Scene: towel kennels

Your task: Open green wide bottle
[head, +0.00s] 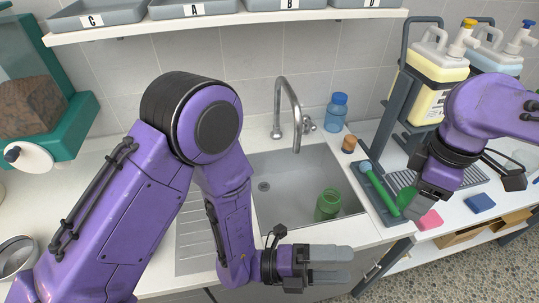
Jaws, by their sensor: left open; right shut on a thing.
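The green wide bottle (328,204) stands in the sink near its right front corner; whether a cap is on it is too small to tell. My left gripper (345,265) is open and empty, in front of the sink's front edge and below the bottle in the picture, apart from it. My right gripper (417,204) is over the counter right of the sink, shut on a small green piece (405,198) that shows beside its fingers. The fingers hide part of this piece, and I cannot tell its exact shape.
A tray (390,217) with a green brush (376,188) lies right of the sink (270,163). A pink sponge (430,220) and a blue sponge (480,202) lie further right. A blue bottle (336,113), a brown jar (349,144) and the faucet (290,110) stand behind.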

